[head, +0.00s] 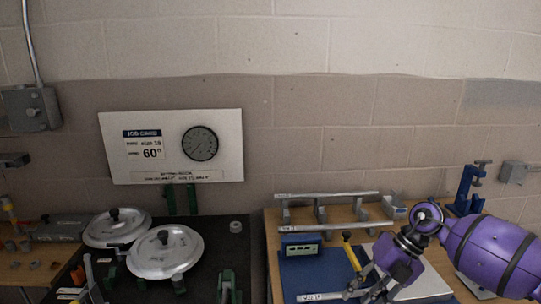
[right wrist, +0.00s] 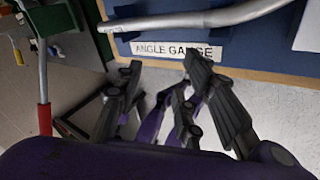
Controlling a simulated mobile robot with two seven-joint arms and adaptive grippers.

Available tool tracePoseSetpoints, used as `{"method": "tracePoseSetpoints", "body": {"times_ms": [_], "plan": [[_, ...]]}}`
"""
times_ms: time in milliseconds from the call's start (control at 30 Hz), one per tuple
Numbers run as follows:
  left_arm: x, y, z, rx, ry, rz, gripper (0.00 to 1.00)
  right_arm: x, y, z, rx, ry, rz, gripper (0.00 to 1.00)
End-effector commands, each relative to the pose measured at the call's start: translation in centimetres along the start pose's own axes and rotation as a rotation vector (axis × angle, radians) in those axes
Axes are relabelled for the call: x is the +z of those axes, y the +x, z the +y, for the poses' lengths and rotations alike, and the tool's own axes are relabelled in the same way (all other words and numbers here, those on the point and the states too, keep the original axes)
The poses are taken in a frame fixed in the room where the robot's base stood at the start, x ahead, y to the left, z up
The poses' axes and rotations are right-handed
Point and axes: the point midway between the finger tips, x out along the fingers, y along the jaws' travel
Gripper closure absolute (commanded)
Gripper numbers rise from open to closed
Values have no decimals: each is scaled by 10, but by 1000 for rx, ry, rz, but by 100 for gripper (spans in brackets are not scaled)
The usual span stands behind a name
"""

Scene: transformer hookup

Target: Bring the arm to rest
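My right arm (head: 490,250), purple with dark bands, comes in from the right in the head view. Its right gripper (head: 362,292) is low in the picture, over the front of the right-hand bench. In the right wrist view the two dark fingers of the right gripper (right wrist: 160,75) stand apart, with nothing visible between them. The fingertips are near the white ANGLE GAUGE label (right wrist: 178,50) on the edge of a blue mat. A grey metal bar (right wrist: 200,18) lies just beyond the label. My left gripper is in neither view.
The blue mat (head: 300,268) holds a small green display (head: 301,249) and a yellow-handled tool (head: 350,250). Metal bars on stands (head: 325,195) run behind it. A blue clamp (head: 469,190) stands at the right. Two round silver lids (head: 165,252) sit on the dark left bench.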

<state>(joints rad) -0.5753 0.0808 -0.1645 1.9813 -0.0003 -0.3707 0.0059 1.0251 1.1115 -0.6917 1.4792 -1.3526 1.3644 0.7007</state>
Motion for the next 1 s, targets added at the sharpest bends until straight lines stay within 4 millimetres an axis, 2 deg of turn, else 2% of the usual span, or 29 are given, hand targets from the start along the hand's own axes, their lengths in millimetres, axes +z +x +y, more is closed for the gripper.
{"method": "tracePoseSetpoints", "body": {"times_ms": [33,100,200,333,400,467,567,667,733,767,800,867,900,1000], "plan": [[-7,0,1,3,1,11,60,-21,34,14,106,0,49,64],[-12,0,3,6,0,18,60,-46,70,38,276,17,95,64],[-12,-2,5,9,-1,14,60,-77,105,71,519,83,131,64],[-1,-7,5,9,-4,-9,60,-105,128,99,816,247,130,64],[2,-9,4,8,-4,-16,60,-113,133,105,973,380,103,64],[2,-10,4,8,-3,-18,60,-115,136,102,1097,520,65,64],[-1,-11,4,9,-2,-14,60,-114,140,78,1259,786,-26,64],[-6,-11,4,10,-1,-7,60,-116,150,31,1359,1091,-143,64],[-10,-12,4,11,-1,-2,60,-125,163,-13,1388,1320,-230,64],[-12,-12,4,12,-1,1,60,-132,169,-32,1390,1420,-266,64],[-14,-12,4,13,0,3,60,-143,179,-60,1382,1554,-316,64],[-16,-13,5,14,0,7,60,-164,193,-97,1356,1736,-378,64],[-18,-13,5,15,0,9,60,-180,203,-119,1330,1845,-413,64],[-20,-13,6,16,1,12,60,-220,223,-163,1256,2074,-476,64]]}}
